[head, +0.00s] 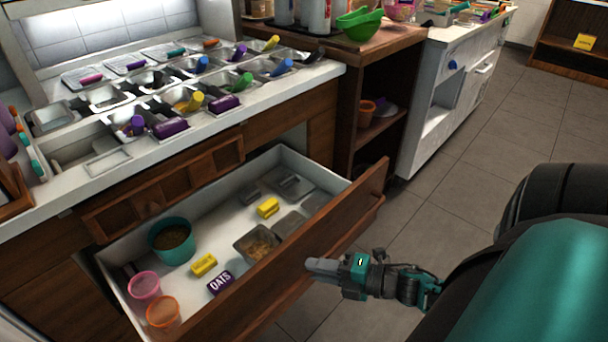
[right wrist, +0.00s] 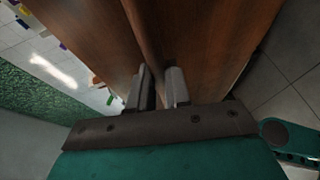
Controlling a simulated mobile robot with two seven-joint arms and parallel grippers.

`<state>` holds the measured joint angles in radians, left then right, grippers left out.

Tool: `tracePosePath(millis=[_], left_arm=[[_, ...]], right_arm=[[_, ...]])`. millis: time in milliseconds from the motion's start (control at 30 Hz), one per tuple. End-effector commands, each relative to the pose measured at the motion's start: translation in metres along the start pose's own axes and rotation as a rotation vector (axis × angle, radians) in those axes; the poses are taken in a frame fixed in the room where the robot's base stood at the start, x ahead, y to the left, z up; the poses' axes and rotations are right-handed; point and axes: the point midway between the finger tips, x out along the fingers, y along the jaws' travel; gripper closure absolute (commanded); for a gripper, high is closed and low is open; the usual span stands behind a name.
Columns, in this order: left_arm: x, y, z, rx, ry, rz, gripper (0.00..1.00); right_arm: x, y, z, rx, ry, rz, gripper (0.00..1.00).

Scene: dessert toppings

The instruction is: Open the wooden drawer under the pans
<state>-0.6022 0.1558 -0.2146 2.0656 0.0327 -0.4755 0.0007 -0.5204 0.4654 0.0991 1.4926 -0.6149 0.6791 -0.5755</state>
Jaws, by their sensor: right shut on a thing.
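The wooden drawer (head: 290,265) under the pans stands pulled out in the head view, with its white inside showing. The metal pans (head: 150,100) sit in the counter above it. My right gripper (head: 312,267) is at the outer face of the drawer front, near its middle. In the right wrist view its two fingers (right wrist: 160,88) are shut on the edge of the wooden front (right wrist: 165,45). The exact contact is partly hidden by the fingers. My left gripper is not in view.
Inside the drawer are a teal tub (head: 172,243), pink (head: 144,287) and orange cups (head: 163,313), yellow blocks (head: 204,264), a purple OATS label (head: 220,283) and grey trays. An open shelf unit (head: 345,130) stands right of the drawer. Tiled floor (head: 440,190) is clear beyond it.

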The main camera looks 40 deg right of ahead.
Motion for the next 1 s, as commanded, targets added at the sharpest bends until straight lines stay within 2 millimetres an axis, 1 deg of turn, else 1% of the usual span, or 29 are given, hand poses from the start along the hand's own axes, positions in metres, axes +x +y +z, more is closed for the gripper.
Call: tracePosePath(millis=[33, 100, 267, 700, 733, 1000], left_arm=[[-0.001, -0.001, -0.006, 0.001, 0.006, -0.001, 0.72], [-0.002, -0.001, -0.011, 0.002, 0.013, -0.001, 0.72], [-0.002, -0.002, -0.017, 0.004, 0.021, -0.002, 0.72], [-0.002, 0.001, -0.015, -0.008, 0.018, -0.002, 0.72], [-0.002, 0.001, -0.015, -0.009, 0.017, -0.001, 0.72], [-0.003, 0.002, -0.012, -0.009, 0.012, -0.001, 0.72]], right_arm=[[-0.007, 0.0, -0.003, 0.002, -0.002, -0.001, 1.0], [-0.015, -0.002, -0.006, 0.002, -0.001, -0.001, 1.0], [-0.024, -0.005, -0.01, 0.0, 0.0, 0.0, 1.0], [-0.027, -0.006, -0.011, -0.001, 0.0, 0.001, 1.0], [-0.027, -0.006, -0.011, -0.001, 0.0, 0.001, 0.81], [-0.027, -0.006, -0.011, -0.001, 0.0, 0.001, 0.57]])
